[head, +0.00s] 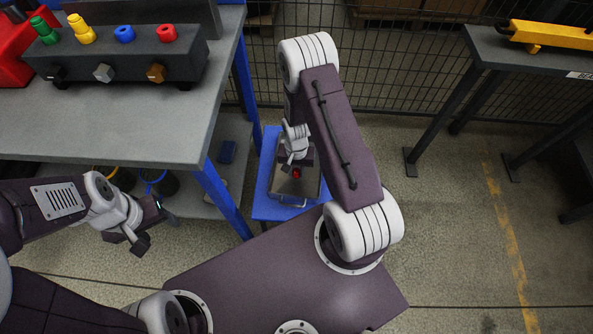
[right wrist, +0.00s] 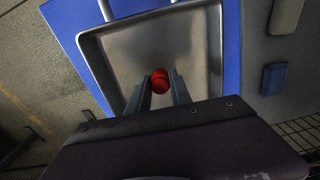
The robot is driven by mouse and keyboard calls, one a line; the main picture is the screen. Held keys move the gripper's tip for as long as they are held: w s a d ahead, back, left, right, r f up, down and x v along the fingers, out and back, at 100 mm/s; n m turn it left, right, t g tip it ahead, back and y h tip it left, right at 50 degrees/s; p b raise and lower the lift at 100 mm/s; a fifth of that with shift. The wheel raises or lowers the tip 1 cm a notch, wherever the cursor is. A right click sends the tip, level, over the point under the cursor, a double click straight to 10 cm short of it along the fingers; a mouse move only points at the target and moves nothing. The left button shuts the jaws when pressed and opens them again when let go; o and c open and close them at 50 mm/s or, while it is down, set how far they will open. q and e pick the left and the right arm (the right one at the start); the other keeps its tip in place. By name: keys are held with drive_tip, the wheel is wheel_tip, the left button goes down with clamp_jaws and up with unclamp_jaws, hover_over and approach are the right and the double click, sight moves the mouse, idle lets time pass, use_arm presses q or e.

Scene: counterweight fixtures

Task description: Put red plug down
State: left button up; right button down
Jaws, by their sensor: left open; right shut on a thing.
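My right gripper (right wrist: 160,88) is shut on the red plug (right wrist: 160,76), which shows between its two fingers in the right wrist view. The plug is over the grey metal tray (right wrist: 118,50); I cannot tell whether it touches the tray's floor. In the head view the red plug (head: 296,173) shows small below the right gripper (head: 297,170), inside the outline of the tray (head: 291,203). The tray sits on a blue stand (head: 261,193). My left gripper (head: 151,224) is open and empty, in front of the workbench.
A dark fixture (head: 120,55) on the grey workbench (head: 140,135) carries green, yellow, blue and red pieces on top. A blue table leg (head: 222,198) stands left of the tray. A dark table (head: 520,60) at the right holds a yellow object (head: 550,35).

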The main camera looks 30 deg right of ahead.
drive_tip(key=shift+f+b, duration=0.4)
drive_tip(key=shift+f, duration=0.25)
drive_tip(key=c, duration=1.2)
unclamp_jaws()
drive_tip(key=shift+o, duration=0.2)
drive_tip(key=shift+r, duration=0.1)
wheel_tip(320, 180, up, 13)
drive_tip(key=p, duration=0.5)
wheel_tip(320, 180, up, 8)
drive_tip(key=n, duration=0.3)
hover_over(296, 170)
drive_tip(key=s+a, duration=0.3)
drive_tip(key=s+a+r+n+t, duration=0.1)
drive_tip(key=s+a+r+n, duration=0.1)
drive_tip(key=s+r+n, duration=0.2)
drive_tip(key=shift+s+r, duration=0.85)
drive_tip(key=shift+r, duration=0.05)
